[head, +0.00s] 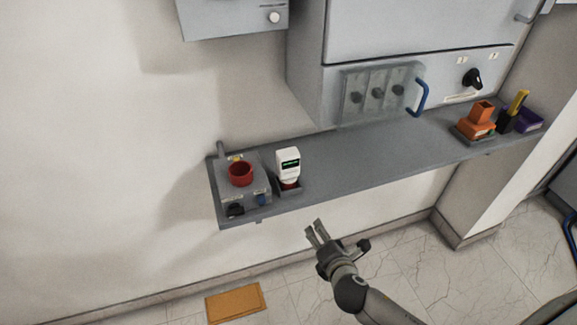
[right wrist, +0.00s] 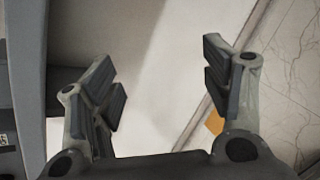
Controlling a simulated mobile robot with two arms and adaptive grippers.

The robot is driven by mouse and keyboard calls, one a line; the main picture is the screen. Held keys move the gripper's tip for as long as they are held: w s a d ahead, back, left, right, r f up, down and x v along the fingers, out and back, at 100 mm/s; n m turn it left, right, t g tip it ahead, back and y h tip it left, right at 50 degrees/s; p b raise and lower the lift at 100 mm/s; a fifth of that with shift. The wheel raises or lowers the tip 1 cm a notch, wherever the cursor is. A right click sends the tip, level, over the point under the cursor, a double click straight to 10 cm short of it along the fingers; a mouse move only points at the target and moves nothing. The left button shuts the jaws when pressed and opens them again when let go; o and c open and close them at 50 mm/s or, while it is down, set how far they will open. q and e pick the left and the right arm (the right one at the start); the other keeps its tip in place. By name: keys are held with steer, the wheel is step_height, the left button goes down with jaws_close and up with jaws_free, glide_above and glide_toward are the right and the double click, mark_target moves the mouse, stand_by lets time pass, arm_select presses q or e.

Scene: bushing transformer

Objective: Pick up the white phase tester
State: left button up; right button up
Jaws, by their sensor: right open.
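The white phase tester (head: 288,164) stands upright in a small dark holder (head: 290,190) near the left end of the grey shelf (head: 350,165). It has a dark screen with green on it and a red part at its base. My right gripper (head: 315,230) is below and in front of the shelf, a little right of the tester and apart from it. In the right wrist view the right gripper (right wrist: 162,80) is open, with nothing between its fingers. The tester cannot be made out in that view. My left gripper is not in view.
A grey box with a red round part (head: 240,174) stands left of the tester. Orange (head: 478,122) and purple (head: 524,121) items sit at the shelf's right end. A grey cabinet (head: 420,35) rises behind. The shelf's middle is clear. An orange mat (head: 235,303) lies on the floor.

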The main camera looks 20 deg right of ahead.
steer(key=w+a+r+n+t, duration=0.25)
steer(key=r+n, duration=0.35)
steer(key=r, duration=0.7)
steer(key=n+t+y, duration=0.2)
steer(key=n+t, duration=0.2)
steer(key=n, duration=0.2)
glide_toward(291, 162)
steer(key=w, duration=0.1)
steer(key=shift+n, duration=0.3)
steer(key=w, duration=0.2)
steer(key=w+r+p, duration=0.1)
steer(key=w, duration=0.2)
steer(key=shift+d, duration=0.2)
steer(key=shift+w+a+f+p, duration=0.1)
steer(key=shift+w+p, duration=0.1)
steer(key=shift+w, duration=0.8)
steer(key=shift+w+a+f+p, duration=0.15)
steer(key=shift+w, duration=0.8)
steer(key=shift+w+a+f+p, duration=0.1)
steer(key=shift+w+p, duration=0.1)
steer(key=shift+w, duration=0.8)
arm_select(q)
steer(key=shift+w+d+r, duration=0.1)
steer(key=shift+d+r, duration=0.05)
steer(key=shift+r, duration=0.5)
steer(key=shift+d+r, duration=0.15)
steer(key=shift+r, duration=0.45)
arm_select(e)
steer(key=shift+s, duration=0.1)
steer(key=shift+c, duration=0.2)
